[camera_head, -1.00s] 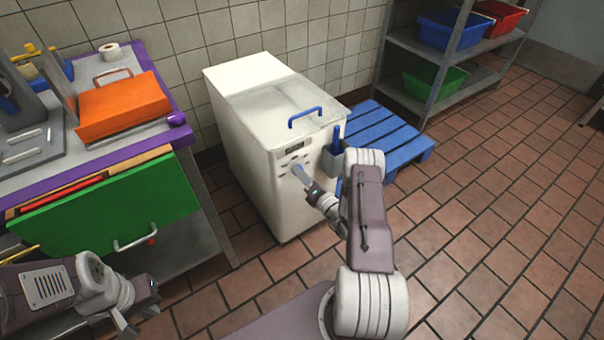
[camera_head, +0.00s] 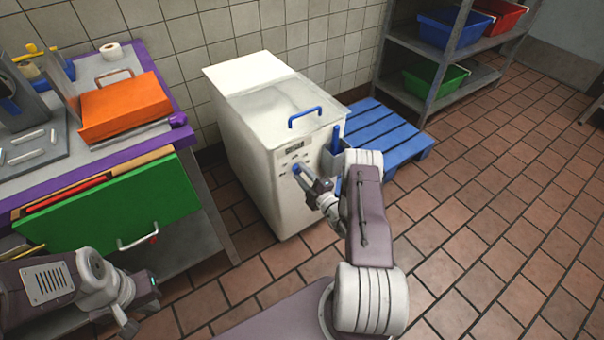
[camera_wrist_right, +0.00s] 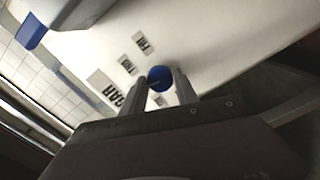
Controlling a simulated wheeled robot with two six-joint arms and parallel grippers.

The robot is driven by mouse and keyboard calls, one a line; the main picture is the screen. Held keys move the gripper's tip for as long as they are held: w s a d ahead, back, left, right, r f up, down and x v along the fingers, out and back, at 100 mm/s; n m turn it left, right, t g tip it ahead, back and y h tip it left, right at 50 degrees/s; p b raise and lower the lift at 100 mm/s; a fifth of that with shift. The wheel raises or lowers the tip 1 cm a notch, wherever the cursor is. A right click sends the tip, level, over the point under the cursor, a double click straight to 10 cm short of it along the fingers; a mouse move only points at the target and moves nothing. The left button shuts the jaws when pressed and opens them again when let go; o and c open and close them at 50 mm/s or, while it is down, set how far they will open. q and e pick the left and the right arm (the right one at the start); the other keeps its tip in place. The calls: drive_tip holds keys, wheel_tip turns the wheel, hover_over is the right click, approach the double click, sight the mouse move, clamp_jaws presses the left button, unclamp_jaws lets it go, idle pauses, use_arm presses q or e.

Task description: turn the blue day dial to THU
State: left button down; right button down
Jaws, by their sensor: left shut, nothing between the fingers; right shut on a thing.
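The blue day dial (camera_head: 296,168) is on the front panel of the white chest machine (camera_head: 280,210). In the right wrist view the dial (camera_wrist_right: 160,77) sits between the two fingers of my right gripper (camera_wrist_right: 161,87), which is shut on it. Small day labels (camera_wrist_right: 127,64) stand around the dial, upside down here; one seems to read THU. A faint mark shows on the dial, but I cannot tell which label it points to. The right gripper (camera_head: 303,175) also shows in the head view. My left gripper (camera_head: 152,291) is shut and empty at the lower left.
The counter with an open green drawer (camera_head: 120,213) is at left. Tiled floor at right is clear.

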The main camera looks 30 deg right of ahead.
drive_tip(key=m, duration=0.3)
drive_tip(key=shift+f+m, duration=0.1)
drive_tip(key=shift+m, duration=2)
drive_tip(key=c, duration=0.9)
unclamp_jaws()
drive_tip(key=shift+c, duration=0.2)
drive_tip(key=shift+s, duration=0.1)
